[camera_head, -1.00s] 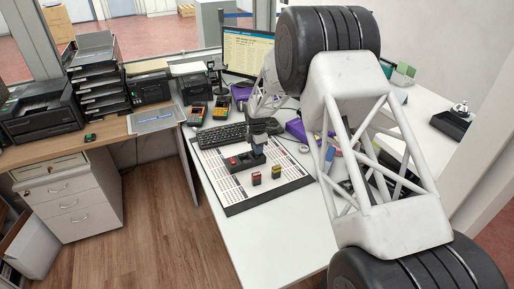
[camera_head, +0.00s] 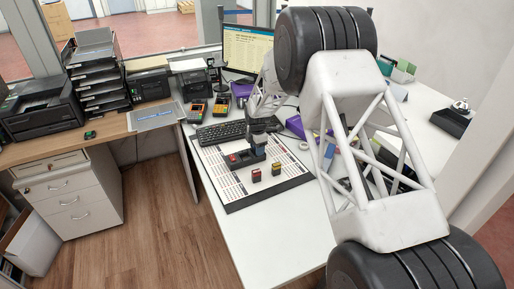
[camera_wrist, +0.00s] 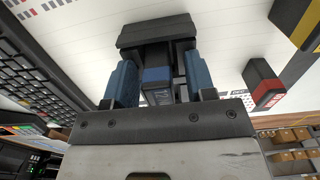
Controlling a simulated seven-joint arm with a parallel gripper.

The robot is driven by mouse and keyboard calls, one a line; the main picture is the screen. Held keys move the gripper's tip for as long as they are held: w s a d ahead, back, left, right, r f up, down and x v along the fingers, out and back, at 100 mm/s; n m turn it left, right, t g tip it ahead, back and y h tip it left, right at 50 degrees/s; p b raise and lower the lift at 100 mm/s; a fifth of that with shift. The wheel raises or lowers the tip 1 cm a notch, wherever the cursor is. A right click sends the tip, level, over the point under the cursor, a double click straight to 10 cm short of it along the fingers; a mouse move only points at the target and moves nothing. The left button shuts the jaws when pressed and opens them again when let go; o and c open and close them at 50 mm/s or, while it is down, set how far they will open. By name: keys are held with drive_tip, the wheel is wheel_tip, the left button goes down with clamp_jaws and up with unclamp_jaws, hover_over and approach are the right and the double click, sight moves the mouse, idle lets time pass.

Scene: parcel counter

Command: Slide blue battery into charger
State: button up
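The dark charger (camera_head: 242,159) sits on the white printed mat, with a red patch at its left end. It shows at the top of the wrist view (camera_wrist: 150,33). The blue battery (camera_wrist: 157,76) stands between my gripper's two blue finger pads, in front of the charger. My gripper (camera_wrist: 160,78) appears open around it, with a gap visible beside the battery. In the head view my gripper (camera_head: 259,138) is over the charger's right part and hides the battery. How deep the battery sits in the charger cannot be seen.
A red-marked battery (camera_head: 256,175) and a yellow-topped battery (camera_head: 276,169) stand on the mat (camera_head: 240,196) in front of the charger. A keyboard (camera_head: 222,131) lies behind it. Card terminals (camera_head: 198,112) and a monitor (camera_head: 248,50) stand further back. The front desk is clear.

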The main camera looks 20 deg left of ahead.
idle(0.3)
drive_tip(key=shift+r, duration=3.9)
drive_tip(key=shift+r, duration=0.1)
